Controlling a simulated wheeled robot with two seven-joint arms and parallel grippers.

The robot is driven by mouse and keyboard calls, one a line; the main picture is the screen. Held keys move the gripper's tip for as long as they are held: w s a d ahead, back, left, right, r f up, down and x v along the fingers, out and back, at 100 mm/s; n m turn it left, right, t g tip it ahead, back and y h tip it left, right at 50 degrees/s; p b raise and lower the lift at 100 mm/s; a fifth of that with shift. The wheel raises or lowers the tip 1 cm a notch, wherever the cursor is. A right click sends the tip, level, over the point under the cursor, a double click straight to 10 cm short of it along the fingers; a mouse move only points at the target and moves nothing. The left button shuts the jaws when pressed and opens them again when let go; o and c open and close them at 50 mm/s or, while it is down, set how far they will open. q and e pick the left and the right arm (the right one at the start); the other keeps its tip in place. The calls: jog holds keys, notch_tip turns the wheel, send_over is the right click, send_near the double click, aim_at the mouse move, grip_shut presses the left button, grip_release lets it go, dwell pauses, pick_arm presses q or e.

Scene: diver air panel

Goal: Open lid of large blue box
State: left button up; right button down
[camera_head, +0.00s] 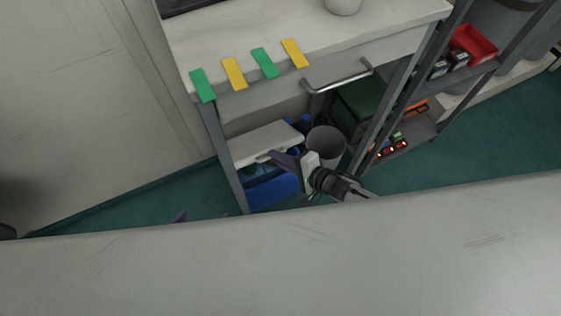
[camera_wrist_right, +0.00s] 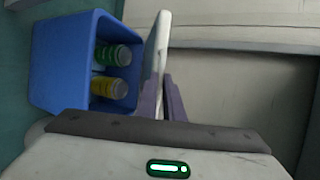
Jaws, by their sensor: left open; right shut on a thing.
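The large blue box (camera_head: 273,193) stands on the floor under the bench; it also shows in the right wrist view (camera_wrist_right: 57,75). Its white lid (camera_head: 262,142) is raised, and the box's mouth is uncovered. In the right wrist view the lid (camera_wrist_right: 158,45) is seen nearly edge-on, standing up beside the box's opening. My right gripper (camera_head: 272,157) is shut on the lid's edge, with its purple fingers (camera_wrist_right: 162,98) around it.
A green-capped bottle (camera_wrist_right: 113,55) and a yellow one (camera_wrist_right: 109,88) are in the box. A grey bin (camera_head: 327,143) stands right of it, near a dark green box (camera_head: 361,102). The bench (camera_head: 290,30) and its legs frame the space; a rail handle (camera_head: 339,82) juts out above.

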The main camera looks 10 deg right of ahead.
jog(key=shift+w+a+r, duration=0.1)
jog(key=shift+w+r, duration=0.15)
jog(key=shift+r, duration=0.05)
jog(key=c, duration=1.9)
grip_release()
